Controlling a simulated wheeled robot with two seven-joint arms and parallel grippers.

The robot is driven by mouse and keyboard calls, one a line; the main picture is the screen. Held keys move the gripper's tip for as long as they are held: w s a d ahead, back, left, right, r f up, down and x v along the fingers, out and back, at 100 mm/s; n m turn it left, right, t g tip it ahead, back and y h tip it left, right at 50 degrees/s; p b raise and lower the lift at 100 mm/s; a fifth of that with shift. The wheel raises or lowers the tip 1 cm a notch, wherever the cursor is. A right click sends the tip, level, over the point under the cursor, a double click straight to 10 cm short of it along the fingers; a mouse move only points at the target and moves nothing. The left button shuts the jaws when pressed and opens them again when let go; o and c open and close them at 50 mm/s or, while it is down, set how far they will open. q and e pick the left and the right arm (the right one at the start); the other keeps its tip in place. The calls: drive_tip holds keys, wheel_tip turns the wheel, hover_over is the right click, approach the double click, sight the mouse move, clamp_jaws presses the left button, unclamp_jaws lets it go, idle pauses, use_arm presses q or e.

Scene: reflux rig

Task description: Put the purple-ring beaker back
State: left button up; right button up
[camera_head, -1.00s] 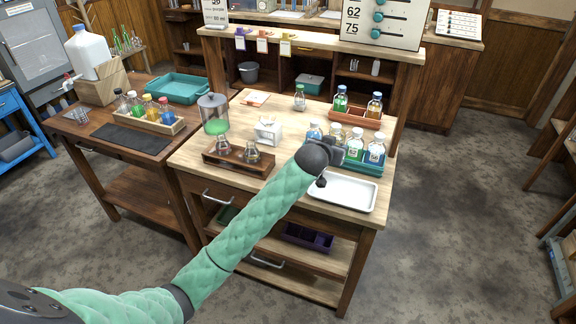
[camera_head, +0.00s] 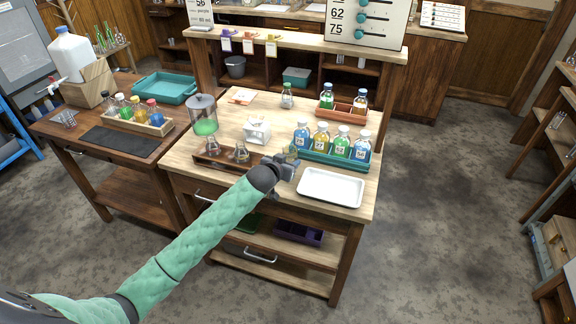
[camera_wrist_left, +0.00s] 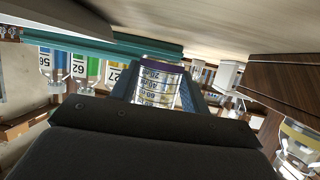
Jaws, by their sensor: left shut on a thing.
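My left gripper (camera_head: 290,166) is above the workbench, at the left end of the teal bottle rack and to the right of the dark wooden stand (camera_head: 222,163). It is shut on the purple-ring beaker, a clear vessel with a dark purple band and printed volume marks, plainest in the left wrist view (camera_wrist_left: 158,82). In the head view the beaker is mostly hidden by the gripper. The wooden stand holds a glass vessel (camera_head: 241,154) near its right end and another below the green-filled container (camera_head: 205,127). The right gripper is out of view.
The teal rack (camera_head: 335,162) holds several labelled bottles. A white tray (camera_head: 330,188) lies at the front right. A small white holder (camera_head: 257,130) stands behind the wooden stand. An orange-brown rack (camera_head: 342,110) is at the back. The bench's middle is partly clear.

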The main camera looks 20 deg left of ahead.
use_arm(q)
drive_tip(key=shift+f+p, duration=0.3)
drive_tip(key=shift+f, duration=0.9)
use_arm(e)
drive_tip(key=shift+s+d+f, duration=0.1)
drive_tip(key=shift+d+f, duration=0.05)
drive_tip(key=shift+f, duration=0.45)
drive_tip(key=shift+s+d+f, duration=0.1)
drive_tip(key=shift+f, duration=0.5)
use_arm(q)
drive_tip(key=shift+f, duration=0.1)
drive_tip(key=o, duration=1)
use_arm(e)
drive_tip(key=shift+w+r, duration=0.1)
